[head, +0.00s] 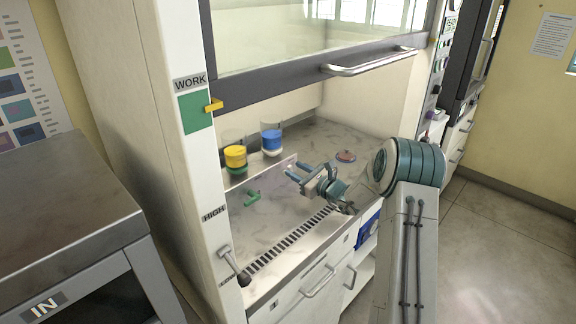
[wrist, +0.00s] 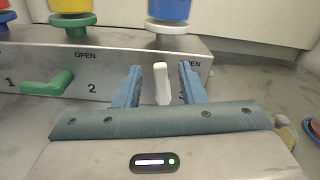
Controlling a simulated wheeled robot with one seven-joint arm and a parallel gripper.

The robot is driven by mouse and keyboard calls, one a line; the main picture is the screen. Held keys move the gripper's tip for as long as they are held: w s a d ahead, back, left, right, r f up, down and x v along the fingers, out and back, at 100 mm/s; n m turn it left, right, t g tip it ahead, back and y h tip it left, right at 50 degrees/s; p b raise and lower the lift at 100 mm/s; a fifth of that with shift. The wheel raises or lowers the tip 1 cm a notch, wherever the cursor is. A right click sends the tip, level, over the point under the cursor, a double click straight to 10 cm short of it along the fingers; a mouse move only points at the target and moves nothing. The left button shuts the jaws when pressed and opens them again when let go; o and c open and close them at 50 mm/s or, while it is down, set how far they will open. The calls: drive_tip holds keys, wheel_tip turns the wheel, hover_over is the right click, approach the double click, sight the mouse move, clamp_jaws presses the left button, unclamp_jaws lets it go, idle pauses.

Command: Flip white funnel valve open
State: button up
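The white valve handle (wrist: 162,84) is a short pale bar on the front of the grey manifold (wrist: 115,72), below the right OPEN label. It points straight up and down in the wrist view. Above it is a funnel with a white collar (wrist: 166,27) and blue contents, which also shows in the head view (head: 271,140). My gripper (wrist: 160,68) is open, with one blue finger on each side of the handle and gaps between. In the head view my gripper (head: 296,171) is at the right end of the manifold. The handle's number label is mostly hidden.
The green valve handle (wrist: 48,86) lies sideways at position 2, left of my gripper, under a yellow funnel (head: 235,156). The raised sash (head: 320,69) with its bar handle hangs above. A round dish (head: 346,156) lies at right. The worktop in front is mostly clear.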

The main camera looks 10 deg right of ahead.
sight(291, 166)
drive_tip(key=shift+x, duration=1.8)
clamp_jaws()
drive_tip(key=shift+w+d+m, duration=0.25)
drive_tip(key=shift+d+m, duration=0.05)
drive_tip(key=shift+m, duration=0.8)
unclamp_jaws()
drive_tip(key=shift+d, duration=0.1)
